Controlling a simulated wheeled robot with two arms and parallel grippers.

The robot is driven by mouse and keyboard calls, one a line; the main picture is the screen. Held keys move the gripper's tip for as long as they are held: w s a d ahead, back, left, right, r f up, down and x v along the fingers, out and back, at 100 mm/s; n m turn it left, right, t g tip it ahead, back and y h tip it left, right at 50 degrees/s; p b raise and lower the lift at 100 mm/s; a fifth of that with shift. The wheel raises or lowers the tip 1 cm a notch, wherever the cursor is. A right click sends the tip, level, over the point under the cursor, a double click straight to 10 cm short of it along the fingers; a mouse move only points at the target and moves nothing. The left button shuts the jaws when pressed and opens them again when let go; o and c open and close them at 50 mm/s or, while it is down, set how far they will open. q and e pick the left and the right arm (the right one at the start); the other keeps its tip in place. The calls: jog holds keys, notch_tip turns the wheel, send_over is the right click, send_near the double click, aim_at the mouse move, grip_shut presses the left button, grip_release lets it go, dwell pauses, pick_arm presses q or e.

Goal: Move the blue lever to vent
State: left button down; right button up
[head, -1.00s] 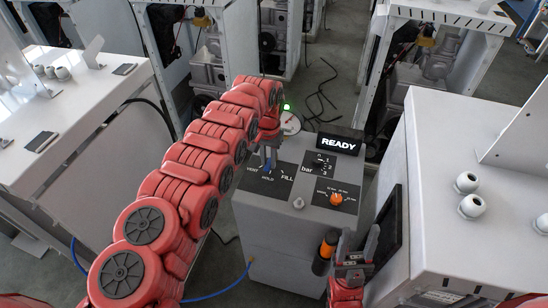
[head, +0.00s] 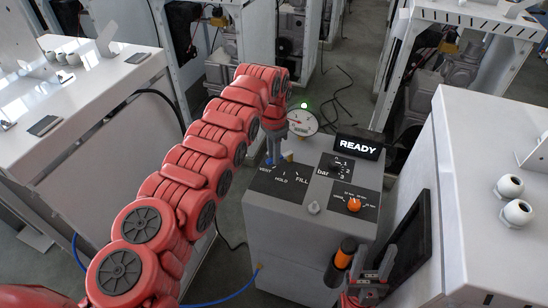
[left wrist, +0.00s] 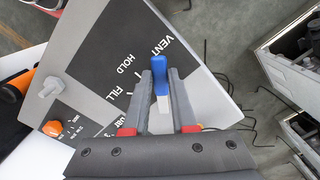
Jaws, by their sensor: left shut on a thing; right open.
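The blue lever (left wrist: 159,72) stands on the dark dial plate of the grey box, its blue end close to the VENT label in the left wrist view. My left gripper (left wrist: 163,85) has one finger on each side of the lever and is shut on it. In the head view, my left gripper (head: 275,154) is at the back left of the panel, and a bit of blue shows beside VENT. The lever's base is partly hidden. My right gripper (head: 370,279) is open and empty in front of the box.
The grey box (head: 300,240) carries a lit READY display (head: 358,148), a round gauge (head: 302,122), an orange knob (head: 354,204), a bar selector and a grey knob (head: 313,208). An orange-and-black cylinder (head: 342,260) is on its front. White cabinets stand on both sides.

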dwell(0.5)
pick_arm(q)
jog(key=c, duration=0.7)
grip_release()
notch_tip(320, 180, up, 6)
jog(key=shift+w+f+b, duration=0.15)
jog(key=shift+f+b, duration=0.1)
jog(key=shift+b, duration=0.4)
jog(key=shift+r+p, duration=3.95)
jog(key=shift+r, duration=2)
jog(key=shift+f, duration=0.1)
